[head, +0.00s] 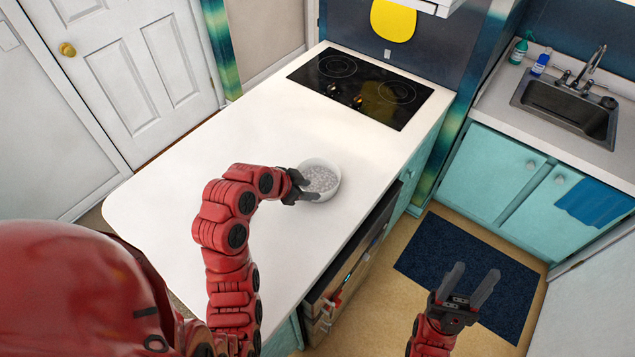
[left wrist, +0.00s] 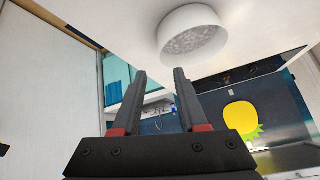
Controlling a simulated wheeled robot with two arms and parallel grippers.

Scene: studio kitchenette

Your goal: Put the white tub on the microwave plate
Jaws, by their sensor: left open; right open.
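The white tub (head: 331,187), a round open bowl with grey speckled contents or interior, stands upright on the white counter. It also shows at the top of the left wrist view (left wrist: 187,20), beyond the fingertips. My left gripper (head: 306,186) is open at the tub's left side, low near the counter; I cannot tell whether it touches the tub. In the left wrist view its fingers (left wrist: 156,75) have no tub between them. My right gripper (head: 473,273) is open and empty over the floor. An oven-like appliance with a dark front (head: 352,262), possibly the microwave, sits under the counter edge. No microwave plate is visible.
The white counter (head: 180,185) is clear around the tub. A black cooktop (head: 362,85) lies at its far end. A sink (head: 568,112) with two bottles beside it stands at the right. A dark blue mat (head: 450,255) lies on the floor.

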